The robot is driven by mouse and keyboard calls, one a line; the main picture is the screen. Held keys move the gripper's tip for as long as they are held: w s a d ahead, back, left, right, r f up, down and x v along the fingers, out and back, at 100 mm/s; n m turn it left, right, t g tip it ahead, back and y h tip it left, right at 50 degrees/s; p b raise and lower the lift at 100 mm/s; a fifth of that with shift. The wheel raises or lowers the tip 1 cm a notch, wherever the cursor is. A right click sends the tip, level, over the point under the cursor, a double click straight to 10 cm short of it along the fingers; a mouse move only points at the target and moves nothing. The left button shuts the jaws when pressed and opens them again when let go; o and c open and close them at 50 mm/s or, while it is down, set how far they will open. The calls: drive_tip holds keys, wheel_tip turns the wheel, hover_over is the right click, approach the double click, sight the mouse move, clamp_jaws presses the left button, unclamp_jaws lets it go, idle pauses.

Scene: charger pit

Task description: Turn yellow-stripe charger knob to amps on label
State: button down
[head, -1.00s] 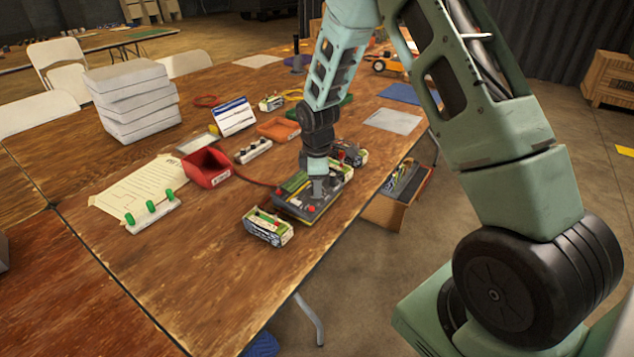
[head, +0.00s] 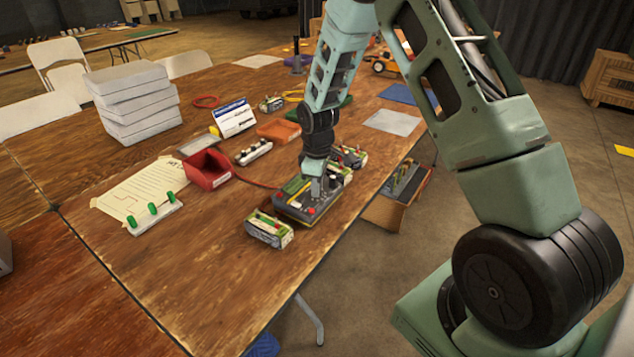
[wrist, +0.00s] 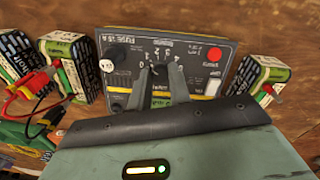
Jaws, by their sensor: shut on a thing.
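The charger (head: 293,205) is a dark grey box with a yellow stripe, on the wooden table below my arm. In the wrist view its face (wrist: 200,52) carries a dial with printed marks, a red button (wrist: 214,55) at the right and a black knob with a white label (wrist: 117,57) at the left. My gripper (head: 318,190) points down onto the charger. In the wrist view my gripper (wrist: 158,72) is shut on the charger's central knob, which the fingers mostly hide.
A battery (head: 269,230) stands by the charger's near end, and others with red and black clips (wrist: 38,88) stand at its far end. The front left of the table is clear.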

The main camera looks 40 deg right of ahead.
drive_tip(key=m+p, duration=0.1)
drive_tip(key=m, duration=0.3)
drive_tip(key=shift+r+m+y, duration=0.1)
drive_tip(key=shift+m+y, duration=0.2)
drive_tip(key=m+y+p, duration=0.1)
drive_tip(key=m, duration=0.4)
drive_tip(key=shift+d, duration=0.15)
drive_tip(key=m, duration=0.5)
drive_tip(key=shift+m+y+p, duration=0.3)
drive_tip(key=shift+m+p, duration=0.1)
drive_tip(key=shift+m, duration=2.3)
drive_tip(key=c, duration=1.3)
unclamp_jaws()
drive_tip(key=s+d+r, duration=0.1)
drive_tip(key=r, duration=0.7)
drive_tip(key=d+r, duration=0.2)
drive_tip(key=r, duration=0.7)
drive_tip(key=shift+s+d, duration=0.25)
drive_tip(key=shift+s, duration=0.15)
